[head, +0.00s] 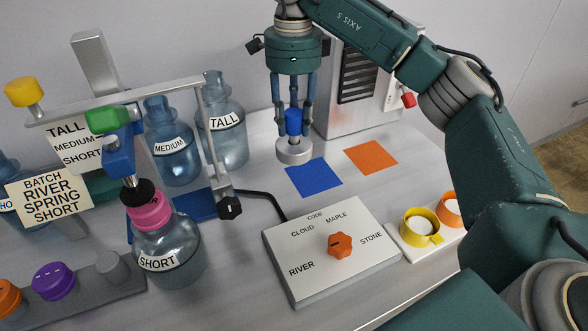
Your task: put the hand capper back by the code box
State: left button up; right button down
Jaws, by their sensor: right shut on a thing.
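My right gripper (294,108) points down and is shut on the blue handle of the hand capper (294,152), whose grey round cup hangs upright below the fingers. The capper is at the back edge of the blue square (314,178), slightly to its left; I cannot tell whether it touches the table. The code box (333,285) is a pale slab in front, labelled CLOUD, MAPLE, RIVER and STONE, with an orange knob (340,244). My left gripper is not in view.
A SHORT jug (172,272) with a pink collar stands under a capping frame (215,135) at left. MEDIUM (172,158) and TALL (222,142) jugs stand behind. An orange square (371,157) lies right of the blue one. Yellow cup (421,240) stands right of the code box.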

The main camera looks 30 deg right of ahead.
aim_at(295, 142)
notch_tip(295, 142, down, 7)
jog(key=shift+d+f+p, duration=0.1)
jog(key=shift+f+p, duration=0.05)
jog(key=shift+p, duration=0.45)
jog(key=shift+f, duration=0.55)
notch_tip(295, 142, down, 4)
jog(key=shift+p, duration=0.5)
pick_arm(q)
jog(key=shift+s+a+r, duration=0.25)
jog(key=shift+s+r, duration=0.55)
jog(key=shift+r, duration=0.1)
pick_arm(e)
jog(key=shift+f, duration=0.2)
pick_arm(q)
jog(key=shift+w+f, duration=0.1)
pick_arm(e)
jog(key=c, duration=1.3)
grip_release()
jog(key=shift+r, duration=0.2)
